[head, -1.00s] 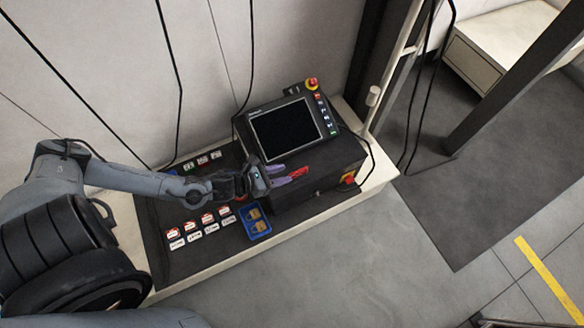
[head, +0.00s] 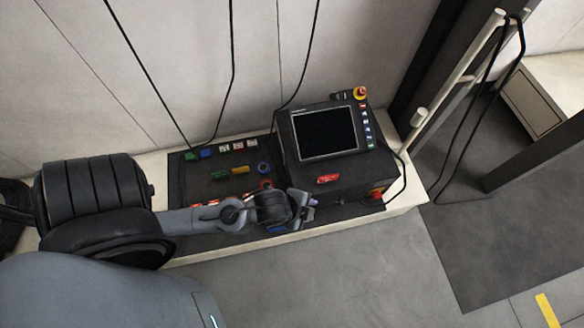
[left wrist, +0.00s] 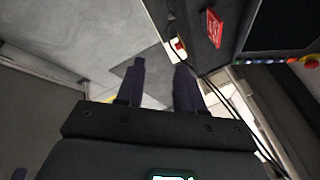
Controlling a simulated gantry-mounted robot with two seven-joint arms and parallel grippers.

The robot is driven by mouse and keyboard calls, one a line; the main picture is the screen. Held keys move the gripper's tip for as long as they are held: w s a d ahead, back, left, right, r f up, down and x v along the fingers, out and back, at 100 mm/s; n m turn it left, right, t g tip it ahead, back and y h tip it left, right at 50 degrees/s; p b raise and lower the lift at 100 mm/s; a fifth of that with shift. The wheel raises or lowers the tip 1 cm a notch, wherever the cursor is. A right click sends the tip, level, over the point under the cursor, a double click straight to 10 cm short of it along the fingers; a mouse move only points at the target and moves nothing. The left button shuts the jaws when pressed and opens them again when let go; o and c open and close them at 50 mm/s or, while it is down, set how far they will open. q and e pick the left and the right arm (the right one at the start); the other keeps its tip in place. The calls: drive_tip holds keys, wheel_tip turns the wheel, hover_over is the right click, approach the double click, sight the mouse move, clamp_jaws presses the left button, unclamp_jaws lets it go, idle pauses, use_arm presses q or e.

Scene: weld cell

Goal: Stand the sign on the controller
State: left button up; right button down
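The red sign (head: 327,179) is on the controller (head: 312,157), on the front part below the dark screen. It appears upright, with pale markings on its face in the left wrist view (left wrist: 214,27). My left gripper (head: 309,207) is in front of the controller, lower left of the sign and apart from it. In the left wrist view its two dark purple fingers (left wrist: 160,78) are spread with nothing between them. The sign's contact edge is too small to make out. My right gripper is not in view.
A red emergency-stop button (head: 360,92) is at the controller's back right corner. A cable runs down its right side.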

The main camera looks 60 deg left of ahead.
use_arm(q)
drive_tip(key=s+r+n+g, duration=0.1)
drive_tip(key=n, duration=0.1)
drive_tip(key=s+n+g, duration=0.1)
drive_tip(key=s+n, duration=0.1)
drive_tip(key=n, duration=0.1)
drive_tip(key=s+r+n, duration=0.1)
drive_tip(key=s+n, duration=0.1)
drive_tip(key=n, duration=0.1)
drive_tip(key=shift+a+r+g, duration=0.2)
drive_tip(key=shift+r+g, duration=0.1)
drive_tip(key=shift+g, duration=0.1)
wheel_tip(320, 180, up, 50)
drive_tip(key=p, duration=5)
